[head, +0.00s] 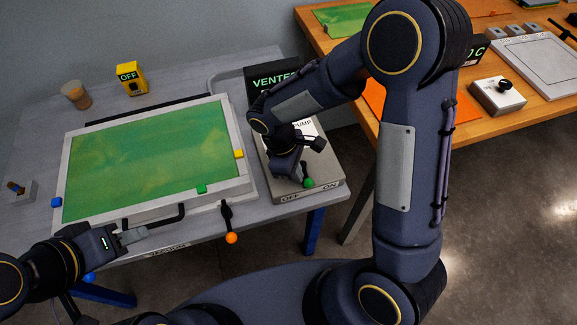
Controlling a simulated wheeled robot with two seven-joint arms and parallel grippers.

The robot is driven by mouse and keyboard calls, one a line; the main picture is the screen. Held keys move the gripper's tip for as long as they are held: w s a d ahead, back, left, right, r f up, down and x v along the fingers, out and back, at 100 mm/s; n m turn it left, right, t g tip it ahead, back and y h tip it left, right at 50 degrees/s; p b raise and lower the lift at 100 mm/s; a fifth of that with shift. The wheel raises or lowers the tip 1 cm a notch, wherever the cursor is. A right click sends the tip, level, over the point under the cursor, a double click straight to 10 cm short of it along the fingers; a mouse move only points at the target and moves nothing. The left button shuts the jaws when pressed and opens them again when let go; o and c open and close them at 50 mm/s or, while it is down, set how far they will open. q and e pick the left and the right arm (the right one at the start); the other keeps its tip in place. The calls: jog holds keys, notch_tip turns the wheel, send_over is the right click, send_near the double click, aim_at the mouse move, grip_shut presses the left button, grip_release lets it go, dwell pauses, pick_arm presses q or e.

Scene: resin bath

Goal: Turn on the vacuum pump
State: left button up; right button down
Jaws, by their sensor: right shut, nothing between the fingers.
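The vacuum pump box (333,178) is a grey unit on the right end of the grey table, with a partly hidden PUMP label and OFF and ON marked on its front edge. Its green-tipped lever (308,183) sits between the two words; its base is hidden by my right gripper. My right gripper (303,170) is shut and empty, just behind the green tip; I cannot tell whether they touch. A black display (272,80) behind reads VENTE, cut off by my arm. My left gripper (134,237) is by the black handle (165,219) at the bath's front; its jaws are unclear.
The bath's framed green panel (150,160) fills the table's middle. An orange-tipped lever (230,237) hangs at its front edge. A wooden table (440,110) is at the right.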

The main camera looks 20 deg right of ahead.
jog(key=n, duration=0.1)
jog(key=d+n, duration=0.1)
jog(key=n, duration=0.1)
jog(key=shift+s+t, duration=0.35)
jog(key=shift+t, duration=0.05)
jog(key=n, duration=0.1)
jog(key=d+n+t, duration=0.1)
jog(key=n, duration=0.1)
jog(key=shift+s+d+h+b, duration=0.1)
jog(key=shift+d+h+b, duration=0.05)
jog(key=shift+h+b, duration=0.2)
pick_arm(q)
jog(key=shift+f, duration=0.45)
pick_arm(e)
jog(key=shift+d, duration=0.25)
